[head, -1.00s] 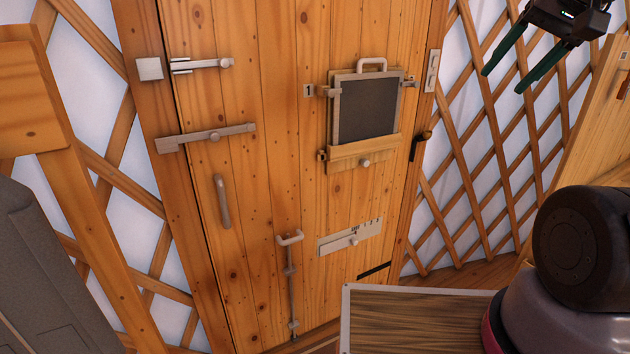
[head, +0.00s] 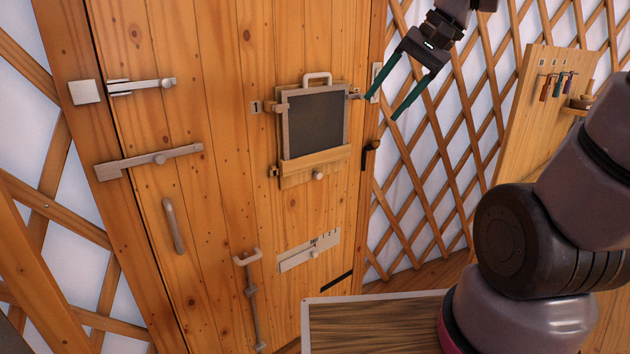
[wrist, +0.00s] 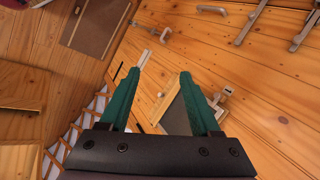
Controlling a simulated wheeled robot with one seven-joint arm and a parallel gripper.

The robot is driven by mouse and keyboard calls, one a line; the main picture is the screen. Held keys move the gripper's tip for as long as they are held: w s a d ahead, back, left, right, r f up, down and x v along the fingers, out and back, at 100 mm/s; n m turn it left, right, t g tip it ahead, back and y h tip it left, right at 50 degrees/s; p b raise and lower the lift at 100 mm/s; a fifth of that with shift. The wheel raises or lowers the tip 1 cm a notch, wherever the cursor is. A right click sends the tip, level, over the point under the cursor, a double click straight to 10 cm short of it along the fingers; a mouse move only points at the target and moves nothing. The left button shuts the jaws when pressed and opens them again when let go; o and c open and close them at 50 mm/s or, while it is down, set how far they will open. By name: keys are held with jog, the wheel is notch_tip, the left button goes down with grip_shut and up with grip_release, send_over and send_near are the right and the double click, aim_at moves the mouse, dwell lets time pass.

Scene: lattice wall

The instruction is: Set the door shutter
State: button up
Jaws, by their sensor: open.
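The wooden door (head: 225,190) carries a framed dark panel (head: 316,118) with a pale handle (head: 317,77) on top and a wooden strip with a knob (head: 318,175) below. My gripper (head: 383,108) is open and empty, with two green fingers, in front of the door's right edge, right of the panel. In the wrist view the panel (wrist: 178,117) shows partly between and behind the fingers (wrist: 163,82). I cannot tell the gap to the door.
The door also holds a marked slider plate (head: 308,251), a vertical bolt (head: 253,300), a grip handle (head: 173,226), two latches at the left (head: 150,160) and a dark lever (head: 370,152). A wood-topped table (head: 375,325) stands below. A tool board (head: 550,110) is at the right.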

jog(key=w+a+f+m+y, duration=0.3)
jog(key=w+a+f, duration=0.1)
jog(key=w, duration=0.4)
jog(key=w+a+f+m+t+y, duration=0.1)
jog(key=w+a+f+m+y, duration=0.3)
jog(key=w, duration=0.3)
jog(key=w+a+f+m+y, duration=0.25)
jog(key=w+f, duration=0.25)
jog(key=w, duration=0.3)
jog(key=w+d+f+m+t, duration=0.2)
jog(key=w+f+m+t, duration=0.4)
jog(key=f, duration=0.4)
jog(key=m+t+h, duration=0.5)
jog(key=m, duration=0.1)
send_near(320, 177)
jog(key=shift+n, duration=0.25)
jog(key=x, duration=0.9)
jog(key=shift+w+a+r, duration=0.1)
jog(key=shift+w+a, duration=0.05)
grip_shut()
